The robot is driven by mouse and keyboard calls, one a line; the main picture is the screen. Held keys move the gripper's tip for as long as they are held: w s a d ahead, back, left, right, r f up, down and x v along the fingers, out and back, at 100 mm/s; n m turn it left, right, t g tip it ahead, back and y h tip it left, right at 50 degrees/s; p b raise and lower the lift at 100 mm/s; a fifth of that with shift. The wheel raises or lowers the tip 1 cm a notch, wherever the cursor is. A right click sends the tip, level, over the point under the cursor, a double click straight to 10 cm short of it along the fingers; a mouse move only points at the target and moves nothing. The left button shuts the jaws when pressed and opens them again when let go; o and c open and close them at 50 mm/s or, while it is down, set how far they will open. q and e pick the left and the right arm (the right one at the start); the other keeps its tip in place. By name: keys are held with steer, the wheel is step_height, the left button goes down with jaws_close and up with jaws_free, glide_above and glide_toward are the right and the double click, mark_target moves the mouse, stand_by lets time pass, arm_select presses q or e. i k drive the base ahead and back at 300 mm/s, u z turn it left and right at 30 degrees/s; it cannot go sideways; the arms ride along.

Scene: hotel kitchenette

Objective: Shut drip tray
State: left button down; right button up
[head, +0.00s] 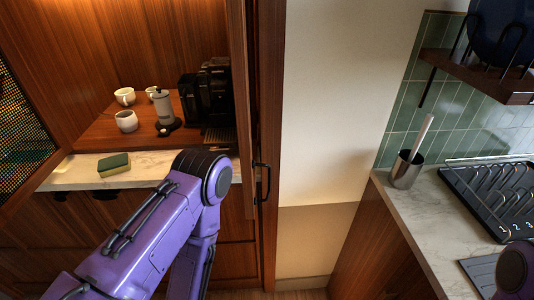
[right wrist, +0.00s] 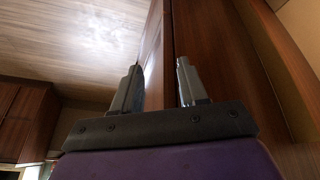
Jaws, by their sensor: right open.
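The black coffee machine (head: 207,92) stands at the right of the open wooden cabinet niche. A dark slatted drip tray (head: 218,134) shows low at its front, partly hidden by my left arm; how far it sticks out is hard to tell. My left arm crosses the niche front with its elbow near the tray, and its gripper is out of view. My right gripper (right wrist: 158,78) shows in the right wrist view with two grey fingers apart, close to dark wood panels. I cannot tell whether it touches them. The coffee machine is not in that view.
White cups (head: 126,121), a grey moka pot (head: 163,108) and a green-yellow sponge (head: 114,164) are on the cabinet counter. A wooden cabinet door with a black handle (head: 264,180) stands right of the niche. A marble counter (head: 410,210) with a utensil cup and black rack is at the right.

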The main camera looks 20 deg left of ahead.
mark_target(218, 139)
steer(key=z, duration=0.05)
steer(key=k, duration=0.5)
steer(key=u, duration=0.95)
steer(key=i, duration=0.55)
